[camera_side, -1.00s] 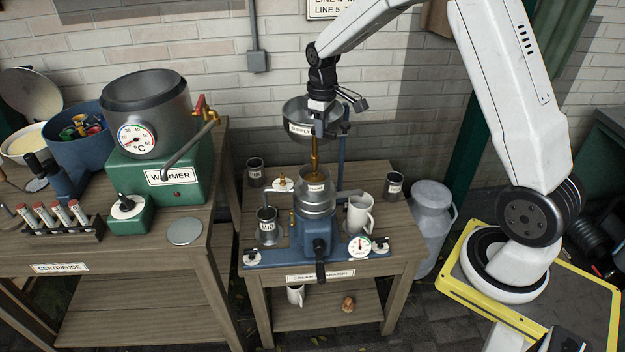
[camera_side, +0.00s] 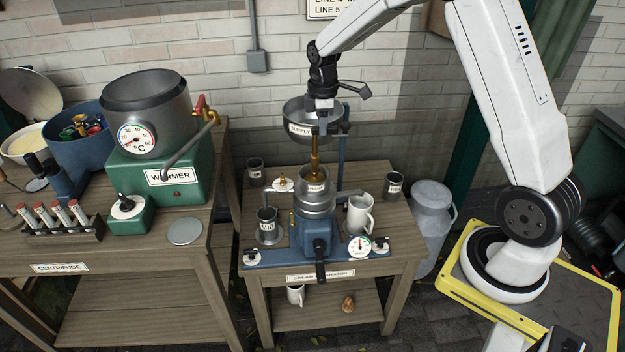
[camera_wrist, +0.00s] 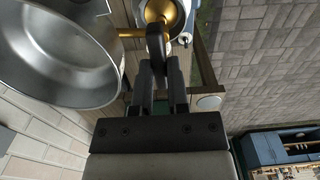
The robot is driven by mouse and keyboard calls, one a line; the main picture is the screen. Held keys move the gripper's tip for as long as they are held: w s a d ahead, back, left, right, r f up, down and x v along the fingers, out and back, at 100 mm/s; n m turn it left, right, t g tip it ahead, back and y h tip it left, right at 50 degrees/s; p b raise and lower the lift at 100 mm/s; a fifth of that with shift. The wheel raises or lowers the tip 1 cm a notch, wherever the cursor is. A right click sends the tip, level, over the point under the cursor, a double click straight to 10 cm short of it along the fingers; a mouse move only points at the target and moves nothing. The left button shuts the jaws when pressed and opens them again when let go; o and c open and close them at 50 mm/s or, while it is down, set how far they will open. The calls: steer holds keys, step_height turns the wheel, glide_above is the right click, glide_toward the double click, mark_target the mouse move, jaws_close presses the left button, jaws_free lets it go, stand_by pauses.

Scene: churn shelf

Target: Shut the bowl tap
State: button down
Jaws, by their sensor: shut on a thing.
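The steel supply bowl (camera_side: 297,112) stands above the separator on a blue post. Its brass tap (camera_side: 315,155) hangs down over the steel separator top (camera_side: 317,200). In the wrist view the brass tap (camera_wrist: 165,10) joins the bowl (camera_wrist: 65,55) by a short brass pipe, and its dark handle (camera_wrist: 156,40) points toward my gripper. My gripper (camera_side: 320,130) is at the front of the bowl. In the wrist view my gripper (camera_wrist: 161,62) is shut on the tap handle, with one finger on each side. The handle's end is hidden between the fingers.
The bowl is close beside my gripper. A blue post (camera_side: 345,125) stands just right of it. Dark cups and a white mug (camera_side: 360,213) stand on the separator bench. The green warmer (camera_side: 160,170) stands on the left bench. A milk can (camera_side: 432,215) stands at right.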

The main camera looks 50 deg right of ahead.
steer(key=c, duration=0.6)
jaws_free()
steer(key=shift+r, duration=3.95)
steer(key=s+a+f+m+t, duration=0.1)
steer(key=s+a+f+m, duration=0.1)
steer(key=s, duration=0.4)
steer(key=s+a+f+m, duration=0.3)
steer(key=s+a+m, duration=0.1)
steer(key=s+a, duration=0.2)
steer(key=s+a+f+m+t, duration=0.1)
steer(key=s+a+f+m, duration=0.2)
steer(key=s+a, duration=0.2)
steer(key=shift+s+a+t, duration=0.15)
steer(key=shift+s+t, duration=0.15)
steer(key=shift+s, duration=0.35)
